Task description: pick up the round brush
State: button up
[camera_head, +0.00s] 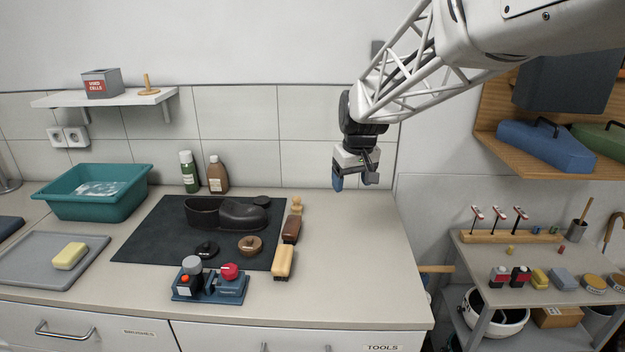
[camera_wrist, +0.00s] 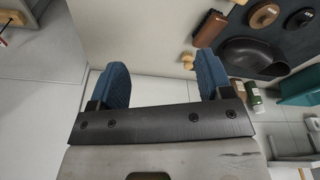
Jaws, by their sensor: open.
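A round brown piece (camera_head: 250,245) with a dark centre lies on the dark mat (camera_head: 150,235), in front of the shoe; it looks like the round brush. It also shows at the top of the wrist view (camera_wrist: 264,15). A small knobbed wooden piece (camera_head: 296,205) at the mat's back right corner could also be a round brush; I cannot tell which. My gripper (camera_head: 354,178) is open and empty, high above the back right of the counter, right of the mat and apart from everything. Its blue fingers (camera_wrist: 162,65) are spread in the wrist view.
A black shoe (camera_head: 228,214), a black disc (camera_head: 206,249), a dark brown brush (camera_head: 291,230) and a pale-bristled brush (camera_head: 283,262) surround the round piece. A blue holder (camera_head: 210,286) stands in front. Bottles (camera_head: 217,175) stand behind. The counter's right side (camera_head: 355,260) is clear.

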jog(key=w+a+f+n, duration=0.1)
jog(key=w+a+f, duration=0.25)
jog(key=w, duration=0.25)
jog(key=w+a+f+n, duration=0.1)
jog(key=w+a+f, duration=0.25)
jog(key=w, duration=0.25)
jog(key=n, duration=0.2)
send_over(297, 198)
jog(key=f, duration=0.7)
jog(key=shift+s+d+f, duration=0.2)
jog(key=shift+s+f, duration=0.05)
jog(key=shift+w+a+f, duration=0.1)
jog(key=shift+a+f, duration=0.05)
jog(key=shift+w+a+f, duration=0.1)
jog(key=shift+f, duration=1.15)
jog(key=shift+w+a+f, duration=0.1)
jog(key=shift+w+f, duration=0.05)
jog(key=shift+f, duration=1.15)
jog(key=shift+w+a+f, duration=0.1)
jog(key=shift+w+f, duration=0.05)
jog(key=shift+f, duration=1.15)
